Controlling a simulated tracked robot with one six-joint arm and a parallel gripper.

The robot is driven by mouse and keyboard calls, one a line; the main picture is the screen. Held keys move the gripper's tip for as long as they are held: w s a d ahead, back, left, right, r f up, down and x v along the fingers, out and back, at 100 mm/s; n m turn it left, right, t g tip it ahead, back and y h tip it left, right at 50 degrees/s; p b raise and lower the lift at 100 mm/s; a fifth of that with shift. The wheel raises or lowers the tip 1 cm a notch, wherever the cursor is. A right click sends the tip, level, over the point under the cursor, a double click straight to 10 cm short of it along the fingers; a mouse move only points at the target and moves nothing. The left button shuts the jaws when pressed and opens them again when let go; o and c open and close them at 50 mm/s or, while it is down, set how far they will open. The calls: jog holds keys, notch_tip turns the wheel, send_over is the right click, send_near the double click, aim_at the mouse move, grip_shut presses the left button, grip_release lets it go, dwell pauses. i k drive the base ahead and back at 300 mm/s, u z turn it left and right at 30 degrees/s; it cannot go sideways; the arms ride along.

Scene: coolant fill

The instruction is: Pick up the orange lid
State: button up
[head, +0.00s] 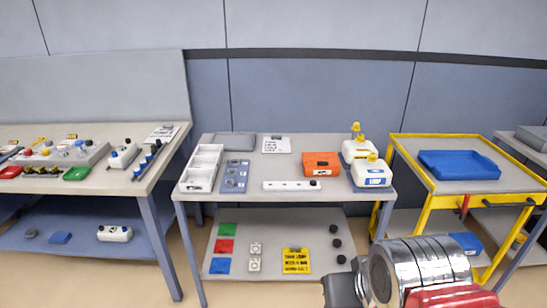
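An orange, flat, box-like thing (321,164) lies on the middle table, right of centre; it has dark markings on its top and front. It is the only clearly orange thing in view, but I cannot tell whether it is the lid. Two white jugs (371,174) with yellow tops and blue labels stand just right of it. My arm, chrome and red, shows at the bottom right, in front of the tables and apart from the orange thing. The fingers of my gripper do not show.
The middle table (225,207) also holds a white divided tray (202,168), a blue-grey plate (235,176) and a white strip (291,185). A yellow cart (409,156) with a blue tray (459,164) stands right. A cluttered bench (130,185) stands left.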

aim_at(310, 159)
jog(key=k, duration=0.9)
jog(key=u, duration=0.5)
jog(key=i, duration=1.85)
jog(key=z, duration=0.65)
